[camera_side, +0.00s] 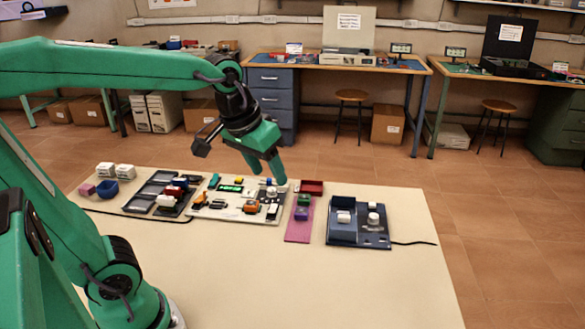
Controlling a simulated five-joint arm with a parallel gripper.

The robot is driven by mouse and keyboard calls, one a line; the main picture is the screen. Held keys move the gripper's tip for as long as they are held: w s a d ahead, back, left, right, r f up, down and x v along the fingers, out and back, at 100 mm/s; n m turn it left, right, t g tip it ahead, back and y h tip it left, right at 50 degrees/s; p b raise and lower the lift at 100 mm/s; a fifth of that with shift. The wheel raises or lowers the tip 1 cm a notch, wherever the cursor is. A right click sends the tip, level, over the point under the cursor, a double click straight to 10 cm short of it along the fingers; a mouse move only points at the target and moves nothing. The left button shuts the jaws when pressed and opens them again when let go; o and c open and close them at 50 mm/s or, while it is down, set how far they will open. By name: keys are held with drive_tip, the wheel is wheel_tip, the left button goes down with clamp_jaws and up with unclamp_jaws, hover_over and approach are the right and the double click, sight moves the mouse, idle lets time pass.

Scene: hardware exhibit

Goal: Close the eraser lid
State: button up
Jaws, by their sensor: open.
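No part is clearly readable as the eraser or its lid. The dark blue unit (375,240) at the right of the near table is one candidate. It has a raised dark block at its back left, and a white block (343,216) and a pale knob (374,219) on it. The dark tray unit (138,204) at the left, with grey panels, is another. I cannot tell whether either has an open lid. My green gripper (268,174) points down above the back right part of a white board (227,212). Its fingers are apart with nothing seen between them.
The white board carries a green display (231,188) and several small parts. A pink strip (298,234) with green and purple blocks lies beside it. A red tray (312,187) is behind. A blue cup (107,188) stands far left. The table's front right (370,285) is clear.

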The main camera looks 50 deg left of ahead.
drive_tip(key=w+f+n+g, duration=0.2)
drive_tip(key=w+f+n, duration=0.15)
drive_tip(key=w, duration=0.95)
drive_tip(key=n+g, duration=0.2)
drive_tip(key=n, duration=0.1)
hover_over(344, 215)
wheel_tip(344, 215, down, 11)
drive_tip(key=shift+d, duration=0.15)
drive_tip(key=shift+s+f, duration=0.1)
drive_tip(key=shift+f, duration=3.8)
clamp_jaws()
